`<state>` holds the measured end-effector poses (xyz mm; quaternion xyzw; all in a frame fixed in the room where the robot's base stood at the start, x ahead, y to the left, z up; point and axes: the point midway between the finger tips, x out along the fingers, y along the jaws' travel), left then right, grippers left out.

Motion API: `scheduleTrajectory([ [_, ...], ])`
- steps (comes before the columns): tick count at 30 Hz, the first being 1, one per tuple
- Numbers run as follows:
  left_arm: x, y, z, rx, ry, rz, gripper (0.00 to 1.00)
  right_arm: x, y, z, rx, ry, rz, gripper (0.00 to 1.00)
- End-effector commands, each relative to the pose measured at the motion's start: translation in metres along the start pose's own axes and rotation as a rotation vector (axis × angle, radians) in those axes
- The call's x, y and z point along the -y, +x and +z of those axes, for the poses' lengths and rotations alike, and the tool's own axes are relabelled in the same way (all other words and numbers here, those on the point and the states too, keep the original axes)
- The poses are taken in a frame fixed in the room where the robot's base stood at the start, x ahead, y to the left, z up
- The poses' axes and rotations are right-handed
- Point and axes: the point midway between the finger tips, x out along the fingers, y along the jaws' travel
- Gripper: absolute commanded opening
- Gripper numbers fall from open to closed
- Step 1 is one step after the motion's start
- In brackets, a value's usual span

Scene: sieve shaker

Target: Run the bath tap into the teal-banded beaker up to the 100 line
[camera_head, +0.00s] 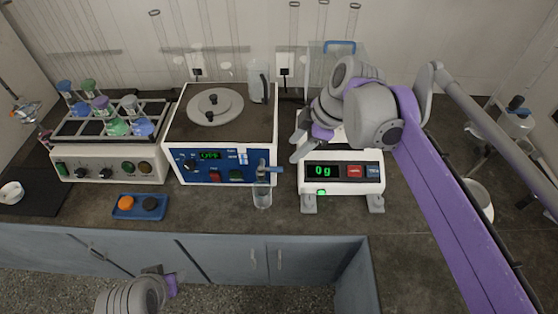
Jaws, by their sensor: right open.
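The bath (222,130) is a white box with a dark top, a round grey lid and a blue front panel whose green display reads OFF. Its tap (266,168), with a blue handle, sticks out at the front right. A clear beaker (262,197) stands upright on the counter below the tap. Its band and marks are too small to read, and I see no clear water level. My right gripper (308,142) is open and empty, to the right of the tap and above the balance. My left gripper (160,276) shows only partly at the bottom; its fingers are unclear.
A balance (341,187) reading 0 g stands right of the beaker. A blue tray (140,207) with an orange and a dark disc lies front left. A rack shaker (110,150) with several capped flasks stands at left. A clear jug (258,82) stands behind. Counter right is partly bare.

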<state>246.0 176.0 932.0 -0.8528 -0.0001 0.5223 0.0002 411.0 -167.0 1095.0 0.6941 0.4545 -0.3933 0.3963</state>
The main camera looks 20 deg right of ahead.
Motion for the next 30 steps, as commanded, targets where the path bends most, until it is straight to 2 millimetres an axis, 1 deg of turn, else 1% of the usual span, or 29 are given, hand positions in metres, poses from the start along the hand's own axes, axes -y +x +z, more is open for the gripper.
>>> scheduleTrajectory([
  [5,0.000,0.002,0.002,0.002,0.000,0.000,0.51,0.001,0.024,0.000,-0.001,-0.007,-0.002,0.51],
  [12,0.000,0.005,0.005,0.004,0.000,0.000,0.51,0.001,0.070,0.000,0.000,-0.005,-0.001,0.51],
  [15,0.000,0.006,0.006,0.005,0.000,0.000,0.51,0.001,0.086,0.000,0.000,-0.004,-0.001,0.51],
  [18,0.000,0.007,0.007,0.005,0.000,0.000,0.51,0.001,0.097,0.000,0.000,-0.004,-0.001,0.51],
  [23,0.000,0.007,0.007,0.006,0.000,0.000,0.51,0.001,0.105,0.000,0.001,-0.002,0.000,0.51],
  [30,0.000,0.007,0.007,0.006,0.000,0.000,0.51,0.001,0.105,0.000,0.001,-0.002,0.000,0.51],
])
